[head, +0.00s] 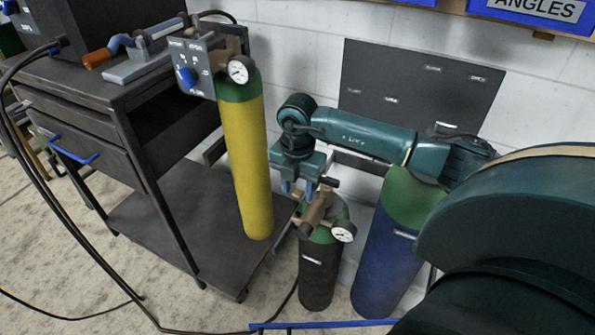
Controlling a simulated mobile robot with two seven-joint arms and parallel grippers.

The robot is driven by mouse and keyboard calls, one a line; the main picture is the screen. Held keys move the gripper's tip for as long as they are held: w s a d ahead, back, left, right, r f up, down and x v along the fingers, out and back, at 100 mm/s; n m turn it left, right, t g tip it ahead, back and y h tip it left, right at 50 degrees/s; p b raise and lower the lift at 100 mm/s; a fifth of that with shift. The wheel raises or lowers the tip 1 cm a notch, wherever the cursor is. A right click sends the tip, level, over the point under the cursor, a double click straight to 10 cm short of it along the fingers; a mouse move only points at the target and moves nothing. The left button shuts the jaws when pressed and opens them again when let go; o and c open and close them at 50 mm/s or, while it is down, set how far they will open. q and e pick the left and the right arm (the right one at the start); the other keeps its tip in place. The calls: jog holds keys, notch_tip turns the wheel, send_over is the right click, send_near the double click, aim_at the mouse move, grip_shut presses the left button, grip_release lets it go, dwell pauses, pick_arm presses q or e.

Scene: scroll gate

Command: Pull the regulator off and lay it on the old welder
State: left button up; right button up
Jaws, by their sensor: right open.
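A brass regulator (316,210) with a round white gauge (343,231) sits on top of a short dark cylinder (319,270) with a green shoulder. My right gripper (298,187) points down just above and to the left of the regulator, its fingers apart and nothing seen between them. I cannot tell whether a fingertip touches the regulator. A second gauge (238,70) shows at the top of a yellow cylinder (248,165). A black box (105,22) on the cart at the upper left may be the old welder; it is cut off by the picture edge. My left gripper is out of view.
The dark cart (175,235) has a grey panel with a blue knob (190,68) at its top corner. A blue cylinder (385,255) stands right of the dark one. Black cables (75,235) cross the left side. A wall with a dark board (400,85) stands behind.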

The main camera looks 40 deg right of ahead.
aim_at(297, 196)
jog(key=shift+f, duration=1.8)
jog(key=shift+c, duration=0.3)
grip_shut()
jog(key=c, duration=0.5)
grip_release()
jog(key=shift+c, duration=0.2)
grip_shut()
jog(key=shift+r, duration=0.15)
jog(key=shift+s+a, duration=0.2)
jog(key=shift+a, duration=0.3)
